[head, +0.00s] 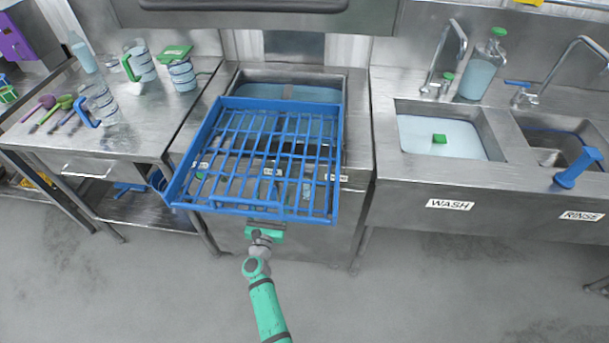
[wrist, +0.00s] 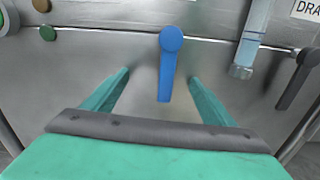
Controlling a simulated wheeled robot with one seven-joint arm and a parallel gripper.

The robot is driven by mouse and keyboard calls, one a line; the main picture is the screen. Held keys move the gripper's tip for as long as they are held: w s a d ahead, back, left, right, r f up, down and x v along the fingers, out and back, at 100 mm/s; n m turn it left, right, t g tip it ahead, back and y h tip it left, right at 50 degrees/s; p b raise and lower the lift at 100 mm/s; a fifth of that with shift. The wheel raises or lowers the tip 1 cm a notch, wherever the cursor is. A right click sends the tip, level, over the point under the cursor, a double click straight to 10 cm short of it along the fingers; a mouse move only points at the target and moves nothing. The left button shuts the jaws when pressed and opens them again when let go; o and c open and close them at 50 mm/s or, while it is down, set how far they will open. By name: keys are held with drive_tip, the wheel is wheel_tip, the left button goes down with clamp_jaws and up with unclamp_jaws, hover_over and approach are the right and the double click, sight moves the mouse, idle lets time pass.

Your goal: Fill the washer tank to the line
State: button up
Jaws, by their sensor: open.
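The washer stands in the middle of the head view, with its tank (head: 328,80) open at the top. Bluish water shows in the tank behind and through the rack; I cannot make out a fill line. In the wrist view a blue lever (wrist: 168,65) hangs down on the washer's steel front. My gripper (wrist: 158,76) is open, with one green finger on each side of the lever and a gap to both. In the head view my gripper (head: 265,232) is low at the washer's front, partly under the rack's near edge.
A blue wire rack (head: 187,180) juts out over the washer's front and hides much of it. In the wrist view a dark lever (wrist: 298,78), a pipe (wrist: 255,35) and a cut-off "DRA" label (wrist: 306,8) are at right. Wash sink (head: 447,108) stands right; jug table (head: 150,125) left.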

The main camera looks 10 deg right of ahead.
drive_tip(key=v, duration=0.8)
idle(0.4)
drive_tip(key=shift+d, duration=0.2)
drive_tip(key=s+d+r+n+y, duration=0.1)
drive_tip(key=s+r+n+y, duration=0.1)
drive_tip(key=s+n, duration=0.95)
drive_tip(key=s+r+n+y, duration=0.1)
drive_tip(key=s+r+n, duration=0.1)
drive_tip(key=s+n, duration=1)
drive_tip(key=s+r+n+g+y, duration=0.1)
drive_tip(key=s+r+n, duration=0.4)
drive_tip(key=s+n, duration=0.3)
drive_tip(key=s+r+n+y, duration=0.1)
drive_tip(key=s+r+n, duration=0.5)
drive_tip(key=s+n, duration=0.3)
drive_tip(key=shift+s+r+g, duration=0.2)
drive_tip(key=shift+s+g, duration=0.2)
drive_tip(key=shift+s, duration=1.8)
